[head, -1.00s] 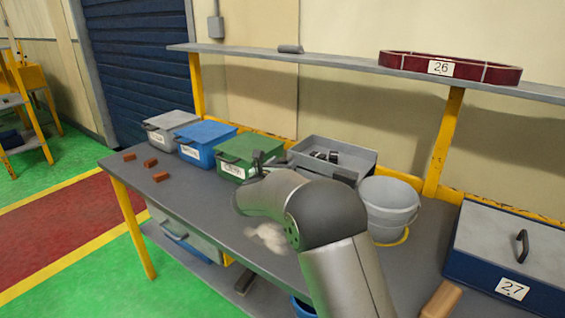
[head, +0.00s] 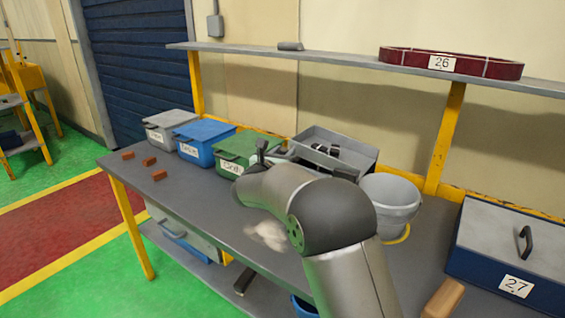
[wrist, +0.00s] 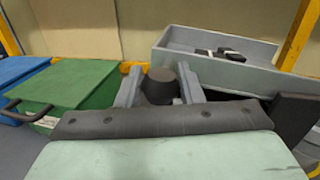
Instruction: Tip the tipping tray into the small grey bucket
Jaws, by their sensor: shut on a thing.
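The tipping tray (head: 352,142) is an open grey box beside the back of the bench, with dark pieces (head: 328,149) lying inside. It is slightly tilted, its left side raised. In the wrist view the tray (wrist: 250,72) is at upper right. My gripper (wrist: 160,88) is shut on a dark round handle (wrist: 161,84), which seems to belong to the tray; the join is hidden. The small grey bucket (head: 388,203) stands upright right of the tray. My arm hides part of the tray's front. Whether the bucket holds anything cannot be seen.
Green (head: 240,147), blue (head: 203,142) and grey (head: 168,128) lidded bins stand left of the tray. A blue case (head: 500,262) with a grey lid is at right. A shelf (head: 350,66) runs above the bench. A pale heap (head: 268,235) lies near the front.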

